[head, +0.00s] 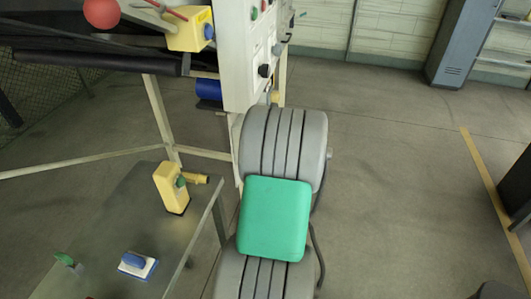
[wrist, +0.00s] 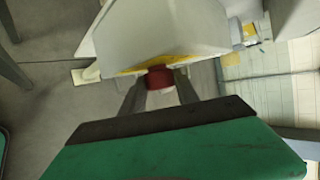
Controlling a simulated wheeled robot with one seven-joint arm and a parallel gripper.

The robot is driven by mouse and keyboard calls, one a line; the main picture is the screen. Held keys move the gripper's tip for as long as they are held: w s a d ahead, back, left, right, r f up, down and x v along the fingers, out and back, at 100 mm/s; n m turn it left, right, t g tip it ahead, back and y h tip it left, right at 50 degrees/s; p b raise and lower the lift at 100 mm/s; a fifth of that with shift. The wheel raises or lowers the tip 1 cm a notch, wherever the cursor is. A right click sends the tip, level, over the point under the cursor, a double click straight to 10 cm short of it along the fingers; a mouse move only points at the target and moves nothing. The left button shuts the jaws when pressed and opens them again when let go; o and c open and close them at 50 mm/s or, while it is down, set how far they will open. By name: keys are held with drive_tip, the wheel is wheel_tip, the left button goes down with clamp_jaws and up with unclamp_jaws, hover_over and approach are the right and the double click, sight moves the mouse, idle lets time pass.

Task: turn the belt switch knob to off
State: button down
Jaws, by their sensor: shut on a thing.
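The belt switch knob (wrist: 158,77) is a small dark red knob in the wrist view, on a yellow-marked face at the edge of a pale box (wrist: 160,35). My gripper (wrist: 160,88) has one finger on each side of the knob and is shut on it. The knob's pointer and setting cannot be made out. In the head view the pale control box (head: 237,60) stands at top centre, with my arm just below and in front of it. The red knob and my fingertips are hidden there.
A grey table (head: 130,235) at lower left holds a yellow scanner-like device (head: 171,187) and a blue-and-white block (head: 137,264). A yellow box (head: 189,30) and a red ball (head: 102,13) are at upper left.

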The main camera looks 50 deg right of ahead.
drive_tip(key=f+t+h+b, duration=0.1)
drive_tip(key=h+b, duration=0.1)
drive_tip(key=b, duration=0.4)
drive_tip(key=shift+a+f+n+t, duration=0.15)
drive_tip(key=shift+f+n+t, duration=0.15)
drive_tip(key=shift+f+n, duration=0.1)
drive_tip(key=n+t+h+b, duration=0.1)
drive_tip(key=h+b, duration=0.1)
drive_tip(key=b, duration=0.6)
drive_tip(key=shift+s+t, duration=0.1)
drive_tip(key=shift+t, duration=0.2)
drive_tip(key=h+b, duration=0.1)
drive_tip(key=b, duration=0.2)
drive_tip(key=shift+r+t+b, duration=0.15)
drive_tip(key=shift+t+b, duration=0.2)
drive_tip(key=shift+t, duration=0.05)
drive_tip(key=shift+r+n+h+b, duration=0.15)
drive_tip(key=shift+n+h+b, duration=0.15)
drive_tip(key=shift+b, duration=0.15)
drive_tip(key=shift+r, duration=0.1)
drive_tip(key=c, duration=0.9)
unclamp_jaws()
drive_tip(key=shift+r, duration=0.1)
